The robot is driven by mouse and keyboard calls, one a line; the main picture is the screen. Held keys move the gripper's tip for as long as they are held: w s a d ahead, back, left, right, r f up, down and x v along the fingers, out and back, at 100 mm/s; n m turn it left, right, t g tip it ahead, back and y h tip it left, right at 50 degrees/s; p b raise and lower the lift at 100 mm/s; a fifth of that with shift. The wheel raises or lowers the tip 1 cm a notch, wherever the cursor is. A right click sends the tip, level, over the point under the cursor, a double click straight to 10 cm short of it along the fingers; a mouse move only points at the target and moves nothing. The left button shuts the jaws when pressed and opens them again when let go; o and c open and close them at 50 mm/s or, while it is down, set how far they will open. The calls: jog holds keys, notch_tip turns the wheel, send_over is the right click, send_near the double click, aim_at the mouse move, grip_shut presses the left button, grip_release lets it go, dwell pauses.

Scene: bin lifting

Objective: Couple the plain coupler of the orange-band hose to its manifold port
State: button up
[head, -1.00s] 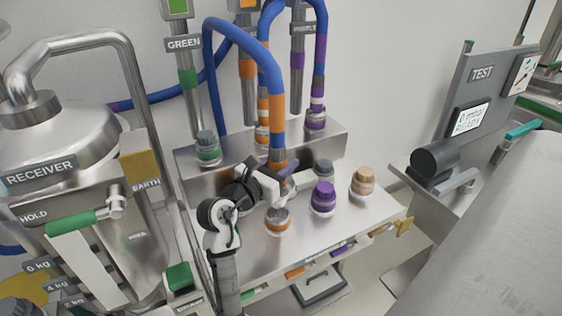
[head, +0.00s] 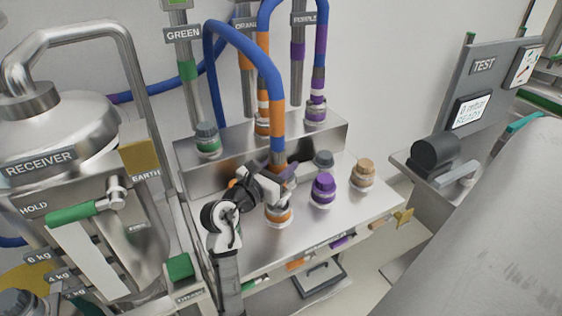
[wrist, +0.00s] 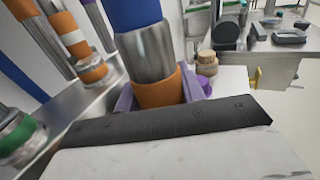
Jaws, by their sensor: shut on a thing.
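The orange-band hose (head: 277,116) is blue with a plain orange band and arches down to my gripper. My gripper (head: 276,180) is shut on its coupler. In the wrist view, the coupler (wrist: 146,52) is a metal sleeve above an orange part, between the purple finger pads of my gripper (wrist: 160,95). The orange manifold port (head: 278,213) stands on the steel bench directly below my gripper. The coupler looks roughly upright over the port. My gripper hides its lower end, so I cannot tell whether it touches the port.
A second hose with orange and white bands (head: 263,112) is parked behind. The receiver (head: 60,150) stands left. The bench's front right is clear.

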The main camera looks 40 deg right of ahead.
dwell(0.3)
jog(key=shift+f+b, duration=0.3)
jog(key=shift+f, duration=0.75)
jog(key=shift+f+p, duration=0.35)
jog(key=shift+f, duration=0.75)
dwell(0.7)
jog(key=o, duration=1.3)
jog(key=shift+c, duration=0.2)
jog(key=shift+f, duration=0.1)
jog(key=b+v, duration=0.3)
jog(key=v, duration=1.1)
jog(key=shift+d, duration=0.1)
